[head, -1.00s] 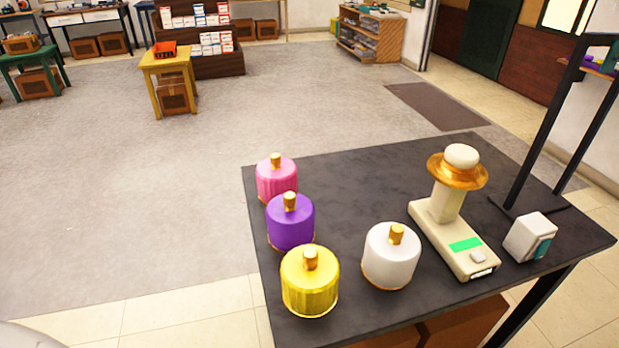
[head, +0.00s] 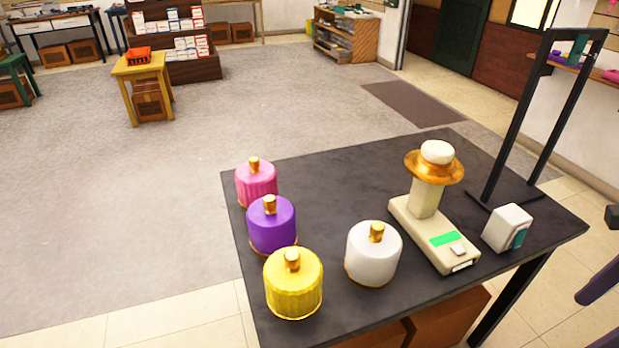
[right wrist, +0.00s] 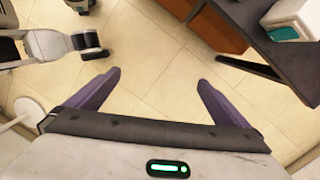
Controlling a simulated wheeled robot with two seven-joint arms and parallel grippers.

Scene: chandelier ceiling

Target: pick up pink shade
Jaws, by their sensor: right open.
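The pink shade (head: 257,185) stands upright at the far left corner of the dark table (head: 330,185), with a gold knob on top. The purple shade (head: 271,226) is just in front of it and hides part of its lower side. My right gripper shows in the right wrist view (right wrist: 157,95) with its two purple fingers wide apart and nothing between them. It is over the tiled floor, off the table's right side and far from the pink shade. Part of it also shows at the right edge of the head view. My left gripper is not in view.
A yellow shade (head: 293,284) and a white shade (head: 372,255) stand nearer on the table. A beige device with a gold collar (head: 435,205), a small white box (head: 507,228) and a black frame (head: 508,130) stand to the right. Floor left of the table is clear.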

